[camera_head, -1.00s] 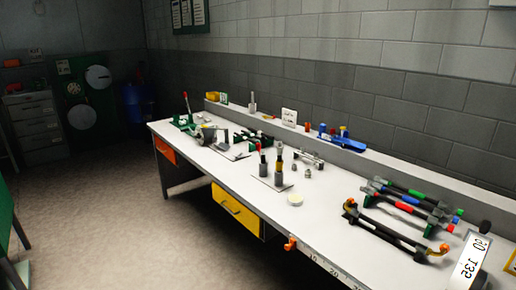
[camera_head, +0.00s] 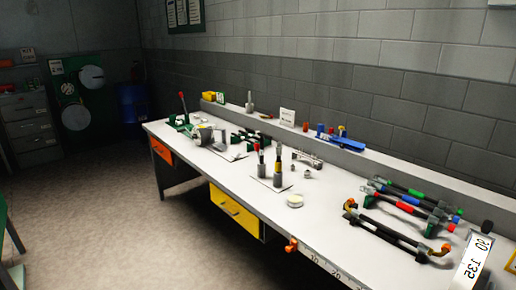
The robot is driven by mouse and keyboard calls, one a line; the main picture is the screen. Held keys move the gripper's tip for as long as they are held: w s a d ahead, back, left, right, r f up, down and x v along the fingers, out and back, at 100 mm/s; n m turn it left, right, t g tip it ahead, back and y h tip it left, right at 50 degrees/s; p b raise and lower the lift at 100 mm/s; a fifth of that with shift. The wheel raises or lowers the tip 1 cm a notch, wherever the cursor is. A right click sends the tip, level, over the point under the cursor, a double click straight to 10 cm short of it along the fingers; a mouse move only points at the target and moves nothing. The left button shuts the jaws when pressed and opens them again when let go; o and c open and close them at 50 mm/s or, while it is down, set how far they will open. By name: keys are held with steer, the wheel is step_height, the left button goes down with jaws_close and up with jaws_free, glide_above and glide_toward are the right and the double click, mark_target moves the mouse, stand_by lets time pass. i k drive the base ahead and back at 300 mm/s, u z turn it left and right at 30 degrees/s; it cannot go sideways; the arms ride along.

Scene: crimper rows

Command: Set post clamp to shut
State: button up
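No part of my gripper shows in the head view. No single thing is clearly marked as the post clamp. Two dark upright posts (camera_head: 278,172) stand on a light plate near the middle of the bench, one with a red tip and one with a yellow band. A green fixture with an upright red lever (camera_head: 183,110) stands at the bench's far left end. A grey round device (camera_head: 205,135) sits just right of it. These things are too small to tell open from shut.
The long white bench (camera_head: 325,222) runs along a grey block wall. Dark bars with coloured bands (camera_head: 400,217) lie at its right. A round pale dish (camera_head: 295,201) is near the middle. An orange part (camera_head: 291,245) juts from the front edge. Floor (camera_head: 120,220) is clear at left.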

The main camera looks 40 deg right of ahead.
mark_target(256, 146)
steer(key=z, duration=0.1)
steer(key=i, duration=1)
steer(key=u, duration=0.05)
